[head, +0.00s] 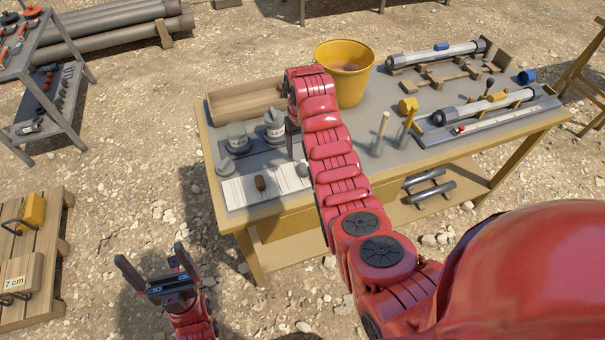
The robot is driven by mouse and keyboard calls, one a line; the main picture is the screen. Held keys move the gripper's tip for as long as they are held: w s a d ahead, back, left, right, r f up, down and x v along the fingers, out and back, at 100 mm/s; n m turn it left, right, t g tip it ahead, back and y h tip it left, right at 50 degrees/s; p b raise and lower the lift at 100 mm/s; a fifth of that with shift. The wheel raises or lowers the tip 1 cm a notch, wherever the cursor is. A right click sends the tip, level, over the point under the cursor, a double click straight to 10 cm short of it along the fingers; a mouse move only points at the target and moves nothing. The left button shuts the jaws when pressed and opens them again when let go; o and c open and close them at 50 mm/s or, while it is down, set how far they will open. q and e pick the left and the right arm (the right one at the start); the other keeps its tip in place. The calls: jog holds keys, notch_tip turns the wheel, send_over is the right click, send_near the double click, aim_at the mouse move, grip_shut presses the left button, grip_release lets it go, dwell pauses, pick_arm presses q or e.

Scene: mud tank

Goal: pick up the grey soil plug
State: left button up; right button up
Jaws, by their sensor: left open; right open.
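A small grey lump, which looks like the grey soil plug (302,170), lies on a white sheet (285,181) on the table, right beside my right forearm, which may hide part of it. A brown plug (260,183) lies to its left on the sheets. My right gripper (290,140) points down over the table, beyond the grey lump and beside the grey-lidded jars; one finger shows and the rest is hidden by my wrist. My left gripper (152,263) is open and empty, low above the gravel, left of the table.
Two grey-lidded jars (237,138) stand left of my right gripper. A wooden box (245,102) and yellow bucket (344,72) are behind. Tubes (484,107) and upright handled tools (380,134) occupy the table's right. A pallet (30,262) lies far left.

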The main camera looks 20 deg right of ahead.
aim_at(302, 165)
notch_tip(302, 165, down, 2)
jog(key=shift+f+p, duration=0.15)
jog(key=shift+p, duration=0.45)
jog(key=shift+d+f, duration=0.1)
jog(key=shift+f, duration=0.15)
jog(key=shift+f+p, duration=0.65)
jog(key=shift+p, duration=0.2)
jog(key=shift+f+p, duration=0.35)
jog(key=shift+f, duration=0.35)
jog(key=shift+d+f, duration=0.1)
jog(key=shift+f, duration=0.55)
jog(key=shift+w+f, duration=0.1)
jog(key=shift+f, duration=0.5)
grip_shut()
